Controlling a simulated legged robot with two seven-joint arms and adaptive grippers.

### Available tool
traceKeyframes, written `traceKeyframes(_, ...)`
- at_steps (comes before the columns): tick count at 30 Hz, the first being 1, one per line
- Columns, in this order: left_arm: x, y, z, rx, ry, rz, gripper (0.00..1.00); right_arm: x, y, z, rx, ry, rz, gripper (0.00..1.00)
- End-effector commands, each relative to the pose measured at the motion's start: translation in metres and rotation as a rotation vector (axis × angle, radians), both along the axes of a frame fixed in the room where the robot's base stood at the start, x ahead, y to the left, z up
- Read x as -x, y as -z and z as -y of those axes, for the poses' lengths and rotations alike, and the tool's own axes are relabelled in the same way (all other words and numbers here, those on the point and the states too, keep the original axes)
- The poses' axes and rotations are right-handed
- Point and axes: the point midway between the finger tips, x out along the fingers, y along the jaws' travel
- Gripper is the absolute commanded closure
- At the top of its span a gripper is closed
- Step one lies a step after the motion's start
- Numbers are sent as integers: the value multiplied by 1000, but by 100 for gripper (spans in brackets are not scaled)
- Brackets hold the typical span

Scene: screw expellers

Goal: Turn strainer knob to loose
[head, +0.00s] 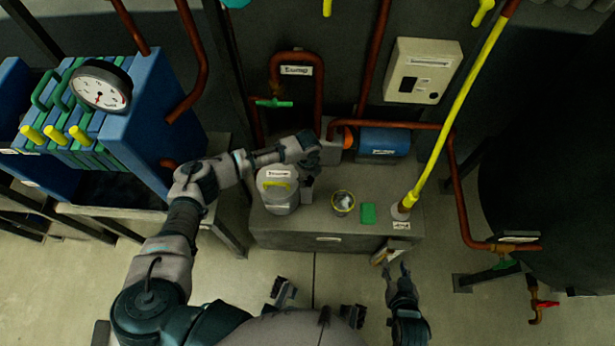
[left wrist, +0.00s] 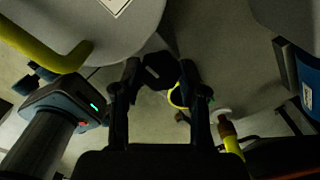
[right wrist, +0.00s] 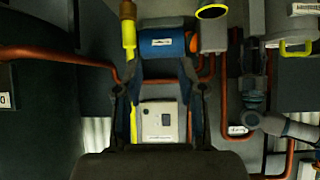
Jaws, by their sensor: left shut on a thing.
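The strainer (head: 276,201) is a grey cylinder with a yellow handle and a white label, upright on the grey bench. Its grey wall and yellow handle (left wrist: 50,52) fill the upper left of the left wrist view. My left gripper (left wrist: 157,82) is shut on a dark angular knob (left wrist: 158,68) at the strainer's side. In the head view my left arm reaches over the bench, and the left gripper is just right of the strainer; the wrist partly hides the grip. My right gripper (head: 396,272) is open and empty in front of the bench, low on the right.
A yellow pole (head: 455,110) rises at the bench's right. Copper pipes (head: 318,95) run behind. Blue filter plates with a gauge (head: 101,86) stand left.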

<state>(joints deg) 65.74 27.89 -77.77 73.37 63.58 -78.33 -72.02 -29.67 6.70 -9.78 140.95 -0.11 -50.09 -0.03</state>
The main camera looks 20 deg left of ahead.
Motion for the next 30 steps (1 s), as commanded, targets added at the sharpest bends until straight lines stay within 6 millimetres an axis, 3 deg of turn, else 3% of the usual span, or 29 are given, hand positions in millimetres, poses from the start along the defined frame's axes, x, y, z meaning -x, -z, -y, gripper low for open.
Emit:
traceKeyframes(5, 0, -2, 0, -3, -88, -1, 93, 24, 10, 9, 36, 9, -151, 60)
traceKeyframes(16, 1, -3, 2, 2, -409, -3, 93, 118, 35, 41, 150, 36, -644, 60)
traceKeyframes(30, 1, -2, 4, 3, -856, -4, 93, 118, 129, 41, 163, 30, -713, 60)
